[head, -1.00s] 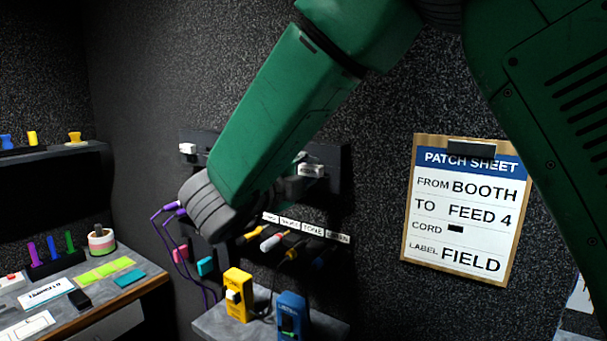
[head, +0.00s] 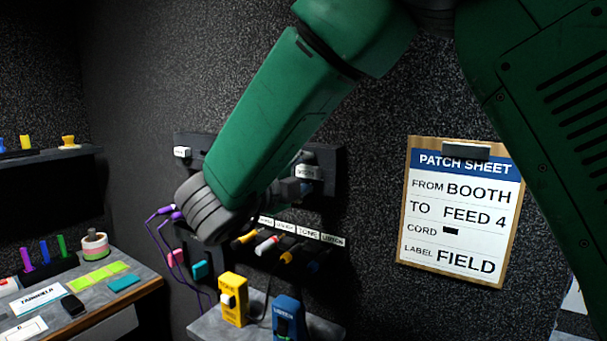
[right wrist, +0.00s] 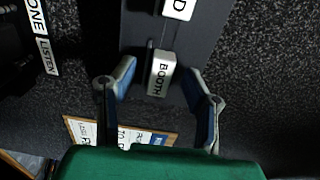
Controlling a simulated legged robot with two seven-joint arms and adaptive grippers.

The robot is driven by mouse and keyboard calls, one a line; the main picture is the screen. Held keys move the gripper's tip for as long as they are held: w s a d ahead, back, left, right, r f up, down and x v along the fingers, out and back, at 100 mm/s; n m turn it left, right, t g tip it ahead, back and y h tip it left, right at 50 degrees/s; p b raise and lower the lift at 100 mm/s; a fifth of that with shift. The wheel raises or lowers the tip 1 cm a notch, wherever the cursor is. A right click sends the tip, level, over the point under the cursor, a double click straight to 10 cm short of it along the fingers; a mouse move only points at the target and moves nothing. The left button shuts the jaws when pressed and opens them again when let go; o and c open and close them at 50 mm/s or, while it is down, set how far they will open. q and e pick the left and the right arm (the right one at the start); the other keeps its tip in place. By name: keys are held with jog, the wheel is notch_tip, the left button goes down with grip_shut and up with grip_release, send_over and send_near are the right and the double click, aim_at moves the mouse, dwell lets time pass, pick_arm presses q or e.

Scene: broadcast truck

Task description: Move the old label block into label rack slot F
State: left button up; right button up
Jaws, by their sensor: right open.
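A white label block reading BOOTH (head: 307,172) sits on the dark wall rack (head: 331,165). My right gripper (right wrist: 160,70) is open, with one blue-padded finger on each side of the block and a gap on both sides. In the head view the right gripper (head: 299,180) is partly hidden behind my forearm, close to the block. Another white block (head: 182,152) is at the rack's left end. The middle of the rack is hidden by my arm, and I cannot read a slot F. My left gripper is not in view.
Below the rack are several coloured plugs (head: 268,245) under small labels, and hanging purple cords (head: 160,212). A yellow box (head: 233,300) and a blue box (head: 287,318) stand on a small shelf. A patch sheet clipboard (head: 458,212) hangs at right, reading LABEL FIELD.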

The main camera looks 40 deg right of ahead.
jog(key=v, duration=1.1)
jog(key=shift+a, duration=0.3)
jog(key=shift+d, duration=0.15)
jog(key=shift+f, duration=0.1)
